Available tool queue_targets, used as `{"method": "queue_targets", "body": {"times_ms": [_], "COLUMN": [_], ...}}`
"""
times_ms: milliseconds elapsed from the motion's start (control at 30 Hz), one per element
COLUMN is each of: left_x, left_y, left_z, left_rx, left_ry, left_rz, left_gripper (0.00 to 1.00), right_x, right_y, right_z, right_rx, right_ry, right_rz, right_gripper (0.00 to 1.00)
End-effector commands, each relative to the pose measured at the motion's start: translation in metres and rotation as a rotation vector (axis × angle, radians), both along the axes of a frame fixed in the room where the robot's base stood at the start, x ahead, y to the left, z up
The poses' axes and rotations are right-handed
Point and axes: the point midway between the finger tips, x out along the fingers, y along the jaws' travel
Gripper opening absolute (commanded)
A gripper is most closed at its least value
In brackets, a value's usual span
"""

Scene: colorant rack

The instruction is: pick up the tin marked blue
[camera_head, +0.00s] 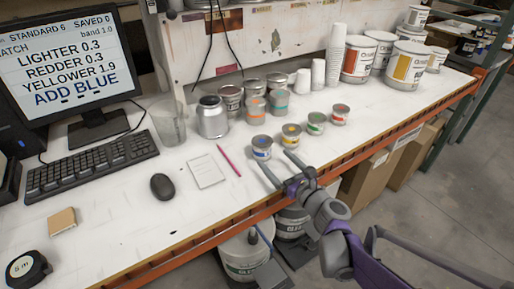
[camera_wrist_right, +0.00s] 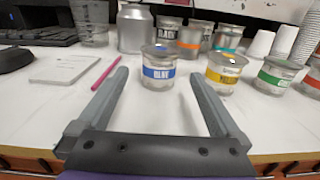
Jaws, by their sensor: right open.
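The tin marked blue (camera_head: 262,148) is a small metal tin with a blue label, upright near the bench's front edge. In the right wrist view the tin (camera_wrist_right: 158,72) faces me, its label reading BLUE, straight ahead between the lines of my fingers. My right gripper (camera_head: 277,159) is open and empty just in front of the tin, low over the bench edge. The tin appears to be beyond the fingertips; whether they touch it I cannot tell. My left gripper is not in view.
A yellow-labelled tin (camera_head: 291,136) stands close to the right, then green (camera_head: 316,123) and red (camera_head: 340,114) ones. More tins and a metal bottle (camera_head: 212,117) stand behind. A pink pencil (camera_head: 229,160) and paper (camera_head: 206,171) lie left. The monitor (camera_head: 67,60) reads ADD BLUE.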

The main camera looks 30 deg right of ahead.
Motion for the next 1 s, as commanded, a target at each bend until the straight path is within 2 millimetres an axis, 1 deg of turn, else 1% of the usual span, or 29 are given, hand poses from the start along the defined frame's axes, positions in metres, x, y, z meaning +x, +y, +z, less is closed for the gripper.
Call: {"method": "queue_targets", "body": {"times_ms": [33,100,200,367,667,733,900,933,1000], "left_x": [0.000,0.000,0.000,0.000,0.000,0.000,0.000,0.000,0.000], "left_y": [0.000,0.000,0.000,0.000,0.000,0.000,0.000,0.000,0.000], "left_z": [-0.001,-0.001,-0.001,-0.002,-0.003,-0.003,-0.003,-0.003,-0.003], "left_rx": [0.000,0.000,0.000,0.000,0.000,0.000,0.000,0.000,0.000], "left_ry": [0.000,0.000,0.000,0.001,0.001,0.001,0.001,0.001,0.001], "left_rz": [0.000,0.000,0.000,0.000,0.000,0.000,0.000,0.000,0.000], "left_gripper": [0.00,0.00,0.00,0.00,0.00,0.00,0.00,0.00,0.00], "right_x": [0.010,0.019,0.028,0.036,0.078,0.082,0.082,0.082,0.082], "right_y": [0.002,0.002,0.002,0.002,0.005,0.005,0.004,0.004,0.004], "right_z": [0.000,0.000,0.000,0.000,0.001,0.001,0.002,0.002,0.002], "right_rx": [0.001,0.001,-0.001,-0.002,-0.001,-0.002,-0.002,-0.002,-0.002], "right_ry": [0.000,0.000,0.000,0.001,0.001,0.001,0.001,0.001,0.001], "right_rz": [0.004,0.002,0.002,0.001,0.004,0.002,0.001,0.001,0.001], "right_gripper": [1.00,1.00,1.00,1.00,1.00,1.00,1.00,0.98,0.86]}}
